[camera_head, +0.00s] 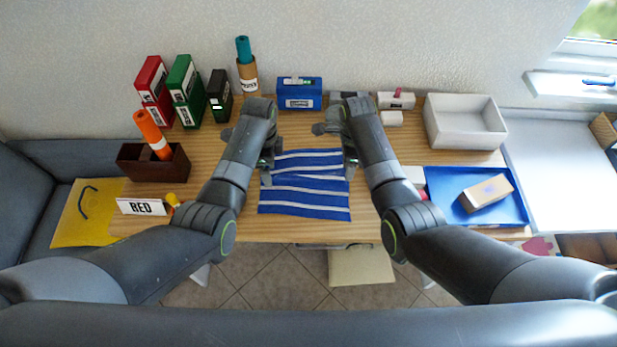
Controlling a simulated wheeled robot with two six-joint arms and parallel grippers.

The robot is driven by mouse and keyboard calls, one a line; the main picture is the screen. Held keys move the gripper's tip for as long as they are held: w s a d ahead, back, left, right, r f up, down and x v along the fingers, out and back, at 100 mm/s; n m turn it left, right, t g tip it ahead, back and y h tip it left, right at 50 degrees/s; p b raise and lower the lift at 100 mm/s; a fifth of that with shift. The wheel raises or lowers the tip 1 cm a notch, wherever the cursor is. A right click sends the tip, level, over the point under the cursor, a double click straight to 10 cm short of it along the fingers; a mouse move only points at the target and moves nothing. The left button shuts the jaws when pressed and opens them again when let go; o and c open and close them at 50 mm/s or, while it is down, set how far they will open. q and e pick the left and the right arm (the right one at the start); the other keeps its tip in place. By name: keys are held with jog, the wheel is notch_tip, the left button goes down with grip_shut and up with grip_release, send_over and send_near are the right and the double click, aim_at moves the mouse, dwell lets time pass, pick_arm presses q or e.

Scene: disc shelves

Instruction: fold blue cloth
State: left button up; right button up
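The blue cloth (304,196) with white stripes lies on the wooden table in front of me. A line crosses it near its middle, and the part beyond the line looks slightly offset; I cannot tell if it is a fold. My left gripper (267,163) is at the cloth's left edge, toward the far half. My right gripper (350,164) is at the right edge, about level with the left one. The arms hide much of both grippers, so I cannot tell whether the fingers are open or hold cloth.
A blue box (299,94) stands behind the cloth. A dark brown box (152,165) with an orange roll and a RED sign (142,207) are at the left. A white bin (464,122) and a blue tray (475,211) holding a small box are at the right.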

notch_tip(320, 180, up, 4)
jog(key=p, duration=0.3)
jog(key=shift+r, duration=0.25)
jog(key=shift+p, duration=0.3)
